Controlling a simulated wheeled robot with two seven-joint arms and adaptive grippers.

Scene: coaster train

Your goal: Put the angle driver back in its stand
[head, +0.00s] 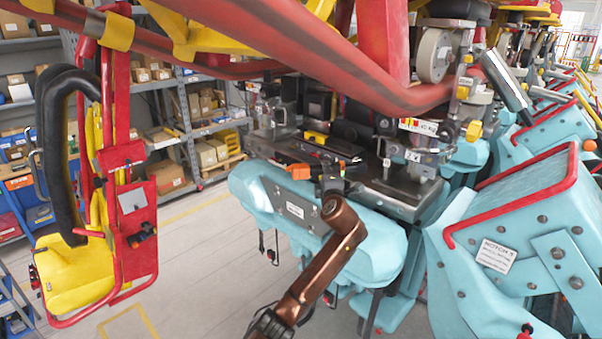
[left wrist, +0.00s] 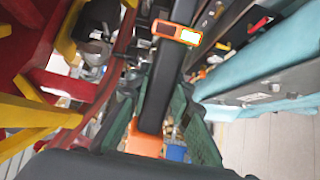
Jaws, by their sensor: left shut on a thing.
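My left gripper (head: 330,182) is above the turquoise coaster car, at the near edge of its dark metal deck. It is shut on the angle driver (head: 299,172), a dark tool with orange parts, held roughly level. In the left wrist view the green fingers (left wrist: 160,125) are on both sides of the tool's long black body (left wrist: 163,75). An orange block with a lit display (left wrist: 177,32) is at its far part, and another orange part shows between the fingers. I cannot clearly make out the stand. My right gripper is not in view.
The dark deck (head: 385,190) carries metal fixtures close to the gripper. Red rails (head: 350,75) cross above. A red and yellow seat frame (head: 110,200) hangs at left. More turquoise cars (head: 520,220) stand at right. Shelves (head: 190,110) are behind; floor is clear at lower left.

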